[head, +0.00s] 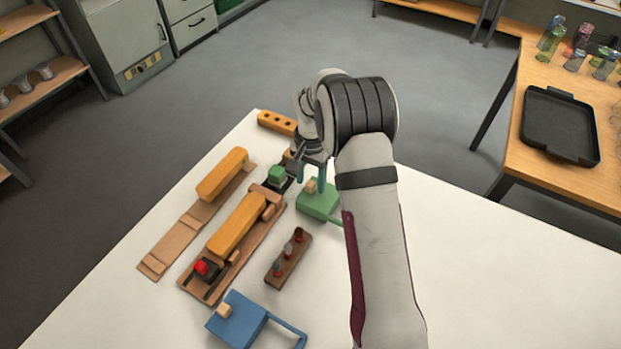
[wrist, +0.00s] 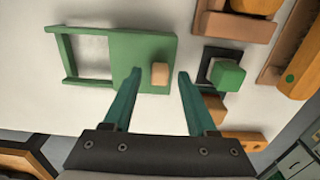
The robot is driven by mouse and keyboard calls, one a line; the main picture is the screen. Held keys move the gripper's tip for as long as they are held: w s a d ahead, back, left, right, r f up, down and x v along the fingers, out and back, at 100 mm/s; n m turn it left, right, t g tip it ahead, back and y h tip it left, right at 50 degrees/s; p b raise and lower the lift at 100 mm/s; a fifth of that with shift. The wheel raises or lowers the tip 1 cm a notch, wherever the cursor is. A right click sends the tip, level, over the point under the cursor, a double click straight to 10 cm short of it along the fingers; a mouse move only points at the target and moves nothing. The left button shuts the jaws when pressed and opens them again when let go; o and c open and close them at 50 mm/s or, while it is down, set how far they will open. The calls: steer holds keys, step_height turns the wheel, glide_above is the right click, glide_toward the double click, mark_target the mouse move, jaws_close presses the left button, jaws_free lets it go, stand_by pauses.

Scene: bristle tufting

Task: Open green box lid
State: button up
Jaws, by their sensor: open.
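The green box (head: 317,201) sits on the white table, partly behind my arm in the head view. In the wrist view its flat green lid (wrist: 125,60) shows, with a small tan block-like knob (wrist: 160,74) near the right edge and an open green frame at the left. My gripper (wrist: 160,73) is open above it. The two teal fingers stand on either side of the knob in the picture, the left one overlapping the lid. I cannot tell how high they are above it. In the head view my gripper (head: 308,170) is mostly hidden by my wrist.
A green cube (wrist: 227,75) on a dark base lies right of the lid, close to the right finger. A wooden fixture holds an orange bar (head: 236,224) and a red button (head: 202,267). A peg rack (head: 289,256) and a blue box (head: 238,319) stand nearer. The table's right side is clear.

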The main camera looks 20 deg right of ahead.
steer(key=shift+f, duration=0.15)
jaws_close()
stand_by(1.4)
